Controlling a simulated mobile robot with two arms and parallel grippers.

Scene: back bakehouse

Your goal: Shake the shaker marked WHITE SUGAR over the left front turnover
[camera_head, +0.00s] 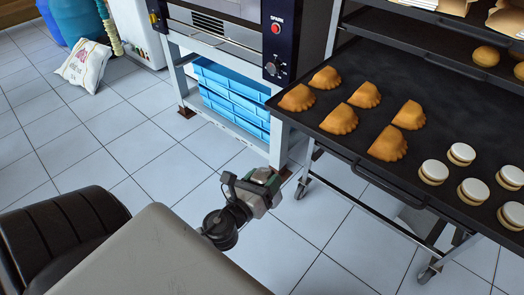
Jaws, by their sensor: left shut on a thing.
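Several golden-brown turnovers stand in two rows on a dark tray (330,140) at the right. The left front turnover (297,98) is the one at the left end of the near row, by the tray's left edge. No shaker and no WHITE SUGAR marking can be made out. My right gripper is not in view.
Several white-topped round pastries (462,154) share the tray's right part. A wheeled rack (427,272) carries it, with a higher shelf (440,48) behind. An oven (230,30) stands left of it, over blue crates (232,85). A white sack (85,65) lies on clear tiled floor.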

